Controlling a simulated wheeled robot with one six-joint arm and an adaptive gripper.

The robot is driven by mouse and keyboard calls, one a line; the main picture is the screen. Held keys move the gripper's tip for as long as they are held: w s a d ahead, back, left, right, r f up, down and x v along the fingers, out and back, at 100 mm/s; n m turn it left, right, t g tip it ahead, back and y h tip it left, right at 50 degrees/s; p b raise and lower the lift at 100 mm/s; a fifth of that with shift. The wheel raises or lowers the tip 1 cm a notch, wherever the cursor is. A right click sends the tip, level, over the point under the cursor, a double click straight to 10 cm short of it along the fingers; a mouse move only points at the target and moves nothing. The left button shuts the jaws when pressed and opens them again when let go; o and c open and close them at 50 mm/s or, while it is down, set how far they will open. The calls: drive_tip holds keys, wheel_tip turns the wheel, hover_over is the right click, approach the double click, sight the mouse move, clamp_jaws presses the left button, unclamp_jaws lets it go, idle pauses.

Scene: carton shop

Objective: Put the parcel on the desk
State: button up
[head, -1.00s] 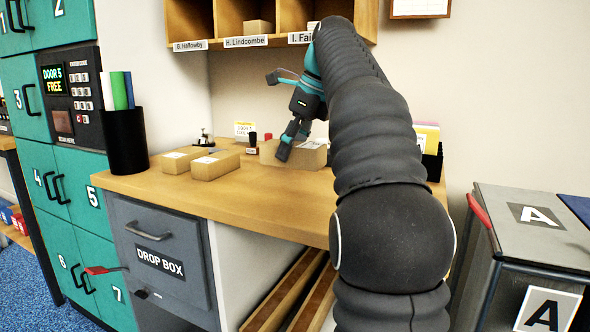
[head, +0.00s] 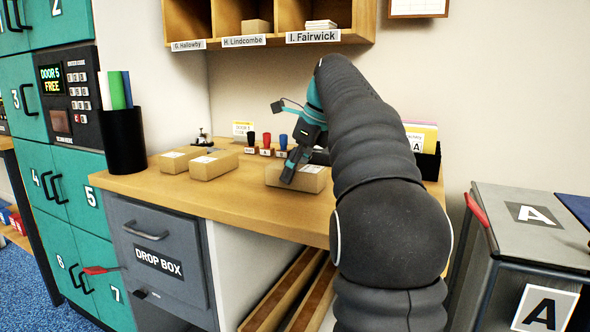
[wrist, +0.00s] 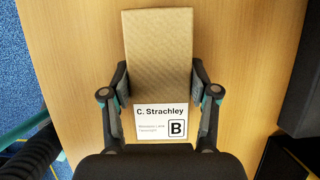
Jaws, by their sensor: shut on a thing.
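A brown cardboard parcel (head: 311,181) is at the right part of the wooden desk (head: 235,213), close to its front edge. In the wrist view the parcel (wrist: 158,50) carries a white label reading "C. Strachley" and "B". My gripper (head: 292,168) points down over it. In the wrist view my gripper (wrist: 160,85) has a finger on each long side of the parcel and is shut on it. The parcel is at or just above the desk top; I cannot tell whether it touches. My arm hides part of the desk to the right.
Two other parcels (head: 214,165) (head: 182,158) lie on the desk to the left. Several stamps (head: 267,143) stand behind the held parcel. A black pen holder (head: 124,140) stands at the left, a file box (head: 430,160) at the right. Labelled pigeonholes (head: 270,40) hang above.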

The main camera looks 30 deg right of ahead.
sight(307, 168)
drive_tip(key=shift+f, duration=0.1)
drive_tip(key=o, duration=1.3)
drive_tip(key=shift+o, duration=0.2)
drive_tip(key=shift+v, duration=3.85)
